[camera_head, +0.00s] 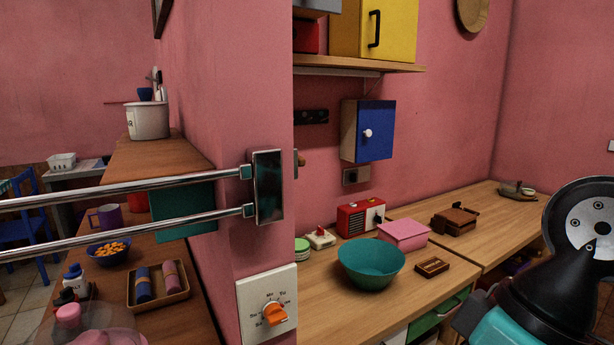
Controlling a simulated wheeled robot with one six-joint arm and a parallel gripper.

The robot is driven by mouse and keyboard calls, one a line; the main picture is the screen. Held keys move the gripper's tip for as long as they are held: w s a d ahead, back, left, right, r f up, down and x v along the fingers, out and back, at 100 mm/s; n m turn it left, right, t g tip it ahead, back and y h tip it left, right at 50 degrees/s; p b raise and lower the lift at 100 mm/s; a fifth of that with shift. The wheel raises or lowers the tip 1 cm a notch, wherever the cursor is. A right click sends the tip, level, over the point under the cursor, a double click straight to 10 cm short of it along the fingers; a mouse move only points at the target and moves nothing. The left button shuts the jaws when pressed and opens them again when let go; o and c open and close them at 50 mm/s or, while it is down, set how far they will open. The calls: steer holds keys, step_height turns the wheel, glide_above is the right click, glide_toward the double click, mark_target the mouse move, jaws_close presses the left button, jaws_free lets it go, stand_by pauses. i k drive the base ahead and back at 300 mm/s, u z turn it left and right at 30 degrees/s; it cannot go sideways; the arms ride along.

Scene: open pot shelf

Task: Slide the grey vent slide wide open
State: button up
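I cannot pick out a grey vent slide for certain in the head view. A dark strip (311,116) with small round marks is fixed to the pink wall left of the blue cabinet, but I cannot tell what it is. My arm shows at the lower right, black, grey and teal. My gripper is outside the picture, so its fingers and anything in them are hidden.
A wall corner with an orange dial (274,312) and chrome rails (110,193) stands at left centre. On the right counter (335,313) are a teal bowl (371,263), a red radio (358,217) and a pink box (403,235). A blue cabinet (377,130) hangs above.

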mark_target(350, 175)
steer(key=u, duration=0.05)
steer(key=k, duration=0.35)
steer(key=z, duration=1.3)
steer(key=i, duration=0.9)
steer(key=u, duration=0.6)
steer(key=i, duration=0.6)
steer(key=u, duration=1.05)
steer(key=i, duration=0.45)
steer(key=u, duration=0.5)
